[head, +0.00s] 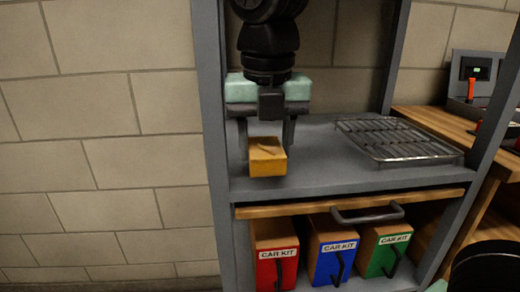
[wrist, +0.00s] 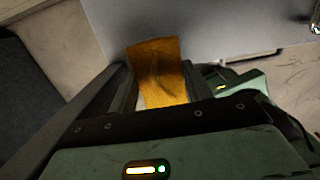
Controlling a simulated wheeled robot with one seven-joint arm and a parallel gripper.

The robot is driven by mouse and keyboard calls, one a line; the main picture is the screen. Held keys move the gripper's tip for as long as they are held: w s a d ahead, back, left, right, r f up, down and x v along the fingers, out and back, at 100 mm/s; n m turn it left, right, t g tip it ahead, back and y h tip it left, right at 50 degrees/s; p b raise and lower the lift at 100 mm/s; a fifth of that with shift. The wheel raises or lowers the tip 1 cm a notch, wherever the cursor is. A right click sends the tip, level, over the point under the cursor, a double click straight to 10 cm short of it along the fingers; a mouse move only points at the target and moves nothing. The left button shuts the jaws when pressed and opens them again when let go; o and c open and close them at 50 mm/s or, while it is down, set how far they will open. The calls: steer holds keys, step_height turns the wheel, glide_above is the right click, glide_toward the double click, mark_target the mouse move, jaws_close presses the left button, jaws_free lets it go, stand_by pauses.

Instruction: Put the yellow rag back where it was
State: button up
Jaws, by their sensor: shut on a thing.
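The yellow rag (head: 267,160) is a folded orange-yellow block with a darker mark on its top. My gripper (head: 268,145) is shut on it, with one finger on each side. The rag is over the left front part of the grey shelf (head: 330,178). I cannot tell whether its underside touches the shelf. In the wrist view the rag (wrist: 158,70) stands between the two fingers (wrist: 150,90), and the grey surface lies behind it.
A wire rack (head: 395,140) lies on the shelf to the right. Grey posts (head: 212,120) frame the shelf. Below are a wooden drawer front with a dark handle (head: 367,214) and red, blue and green car kit boxes (head: 276,268). A wooden bench (head: 450,125) stands at right.

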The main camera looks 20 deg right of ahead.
mark_target(261, 146)
steer(key=w, duration=0.1)
steer(key=w+d, duration=0.1)
steer(key=w, duration=0.3)
steer(key=shift+w+d, duration=0.2)
steer(key=shift+d, duration=0.2)
steer(key=shift+w+d+f+b, duration=0.1)
steer(key=shift+w+f+b, duration=0.1)
steer(key=shift+f+b, duration=0.55)
steer(key=shift+w+d+f+b, duration=0.1)
steer(key=shift+w+f+b, duration=0.15)
steer(key=shift+f, duration=0.75)
steer(key=shift+s+f, duration=0.1)
steer(key=o, duration=0.9)
steer(key=shift+o, duration=0.2)
step_height(261, 146, up, 8)
steer(key=p, duration=0.2)
steer(key=shift+s+a+f+p, duration=0.2)
steer(key=shift+s+p, duration=0.1)
steer(key=shift+s, duration=0.1)
